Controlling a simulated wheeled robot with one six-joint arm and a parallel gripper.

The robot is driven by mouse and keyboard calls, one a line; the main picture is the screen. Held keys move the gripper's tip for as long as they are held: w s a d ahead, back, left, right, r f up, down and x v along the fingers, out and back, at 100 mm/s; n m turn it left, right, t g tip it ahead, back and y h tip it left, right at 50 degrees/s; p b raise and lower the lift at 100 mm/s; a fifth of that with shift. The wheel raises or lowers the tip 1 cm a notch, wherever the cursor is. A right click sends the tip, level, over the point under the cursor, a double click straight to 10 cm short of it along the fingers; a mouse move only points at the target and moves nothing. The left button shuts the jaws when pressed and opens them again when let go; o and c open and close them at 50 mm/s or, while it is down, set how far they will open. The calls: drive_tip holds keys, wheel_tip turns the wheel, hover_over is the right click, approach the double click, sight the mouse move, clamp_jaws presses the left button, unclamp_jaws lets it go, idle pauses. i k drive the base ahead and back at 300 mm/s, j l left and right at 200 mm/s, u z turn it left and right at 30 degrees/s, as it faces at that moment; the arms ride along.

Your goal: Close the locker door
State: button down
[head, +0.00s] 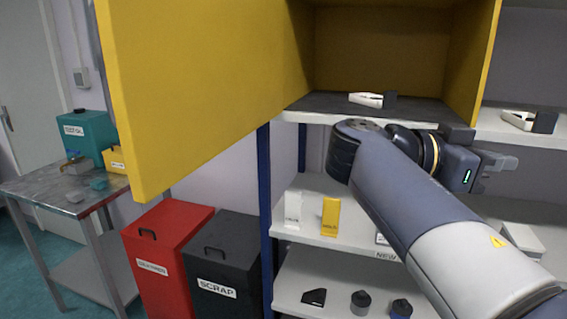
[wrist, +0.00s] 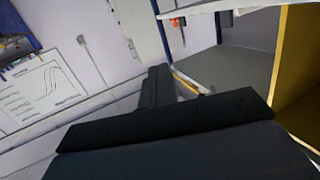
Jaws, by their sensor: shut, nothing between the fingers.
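The yellow locker door (head: 195,85) stands open, swung out to the left in the head view. The yellow locker (head: 380,45) is open at the front, and a white and dark object (head: 367,99) lies on its dark floor. My gripper (head: 507,163) is below and in front of the locker's right side, pointing right, away from the door and not touching it. Its fingers are together and hold nothing. In the wrist view my gripper (wrist: 157,85) shows dark in the middle, with a yellow panel (wrist: 298,85) at the right edge.
White shelves (head: 330,235) under the locker hold small boxes and dark items. A red bin (head: 165,255) and a black scrap bin (head: 228,265) stand below the door. A metal table (head: 50,190) with teal containers is at the left. Another white and dark object (head: 530,120) lies right of the locker.

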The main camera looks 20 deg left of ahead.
sight(183, 83)
drive_tip(key=k+u, duration=0.3)
drive_tip(key=k+j+u, duration=0.25)
drive_tip(key=u, duration=1.9)
drive_tip(key=i+u, duration=0.25)
drive_tip(key=i, duration=0.4)
drive_tip(key=i+l+u, duration=0.3)
drive_tip(key=i, duration=0.35)
drive_tip(key=i+j, duration=0.15)
drive_tip(key=i, duration=0.4)
drive_tip(key=i+j, duration=0.2)
drive_tip(key=i, duration=0.35)
drive_tip(key=z, duration=3.75)
